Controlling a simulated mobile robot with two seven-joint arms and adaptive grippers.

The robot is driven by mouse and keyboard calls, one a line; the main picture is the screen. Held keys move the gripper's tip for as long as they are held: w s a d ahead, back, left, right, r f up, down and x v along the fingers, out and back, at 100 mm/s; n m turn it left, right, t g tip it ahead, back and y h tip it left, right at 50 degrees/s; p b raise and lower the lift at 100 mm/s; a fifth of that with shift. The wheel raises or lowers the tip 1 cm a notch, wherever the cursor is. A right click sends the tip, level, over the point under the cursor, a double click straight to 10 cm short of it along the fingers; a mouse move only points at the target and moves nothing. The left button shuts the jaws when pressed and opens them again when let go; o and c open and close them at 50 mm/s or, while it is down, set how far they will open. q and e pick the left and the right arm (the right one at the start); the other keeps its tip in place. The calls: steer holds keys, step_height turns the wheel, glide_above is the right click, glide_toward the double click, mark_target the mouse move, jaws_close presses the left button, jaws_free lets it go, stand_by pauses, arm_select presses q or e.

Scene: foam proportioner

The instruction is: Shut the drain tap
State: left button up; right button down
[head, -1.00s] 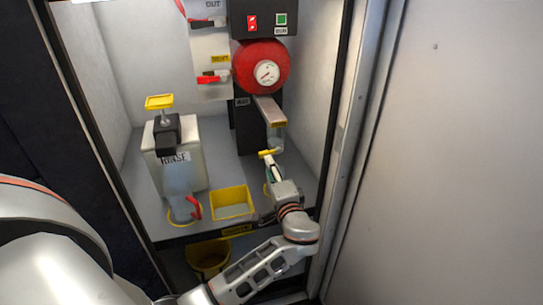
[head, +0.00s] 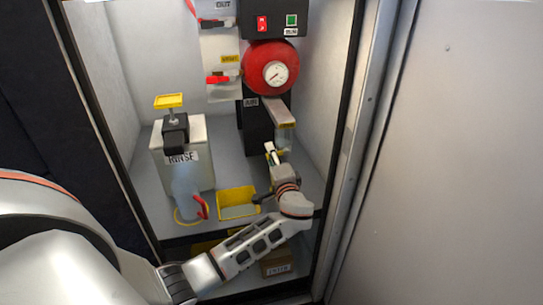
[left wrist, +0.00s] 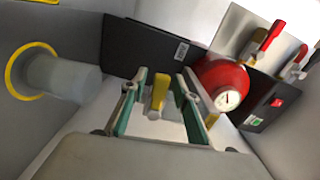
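The drain tap has a small yellow handle (left wrist: 159,92), which sits between my left gripper's fingers in the left wrist view. In the head view only a bit of yellow shows beside the fingers, below the clear bowl (head: 286,141). My left gripper (head: 272,154) is at this handle. In the left wrist view its teal-lined fingers (left wrist: 160,105) are spread, with a gap on each side of the handle. I cannot tell the depth of the handle between them. The tap body is mostly hidden by my gripper. My right gripper is not in view.
A red round gauge unit (head: 271,68) stands above the tap. The white RINSE tank (head: 183,158) and a yellow tray (head: 238,202) are to the left. A clear cylinder (left wrist: 65,80) rises from a yellow ring. Cabinet side walls limit room; a box (head: 278,264) lies below.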

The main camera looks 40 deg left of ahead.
arm_select(q)
jaws_close()
steer(key=shift+r+m+p, duration=0.4)
steer(key=shift+r+p, duration=0.1)
steer(key=shift+m, duration=0.3)
steer(key=shift+f, duration=0.15)
steer(key=shift+o, duration=1.4)
jaws_free()
